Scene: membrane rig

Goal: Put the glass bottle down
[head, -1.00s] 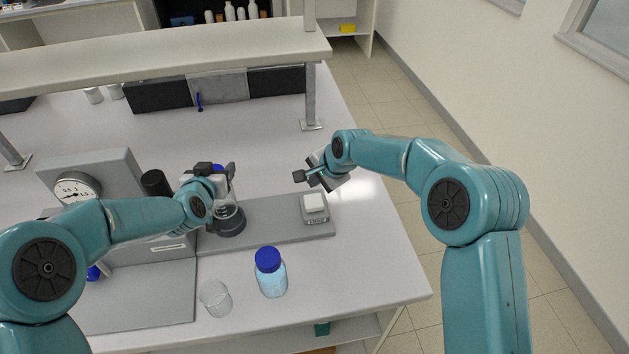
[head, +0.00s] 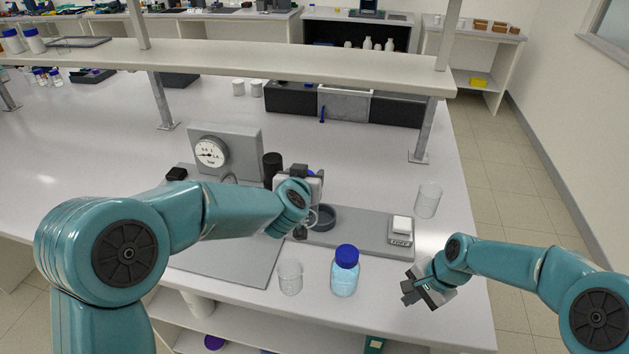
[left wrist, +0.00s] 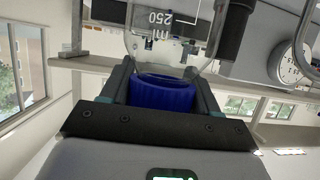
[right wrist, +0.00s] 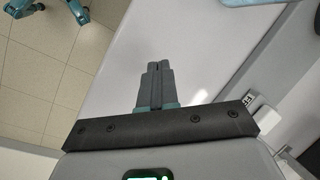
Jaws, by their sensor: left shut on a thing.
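My left gripper (head: 305,182) is shut on the blue cap (left wrist: 162,94) of a clear glass bottle. The bottle's glass (left wrist: 172,28), with a 250 ml mark, shows beyond the fingers in the left wrist view. In the head view my gripper and arm hide most of this bottle, so I cannot tell whether its base touches anything. A dark round holder (head: 322,218) on the grey base plate is just right of this gripper. My right gripper (head: 412,292) is empty near the front right of the bench; its fingers (right wrist: 154,82) are together.
A blue-capped bottle of pale blue liquid (head: 344,278) and a clear beaker (head: 290,278) stand near the front edge. A small balance (head: 401,232) sits on the plate's right end, with another beaker (head: 428,201) behind it. A gauge panel (head: 240,150) stands behind left. A shelf (head: 300,66) crosses above.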

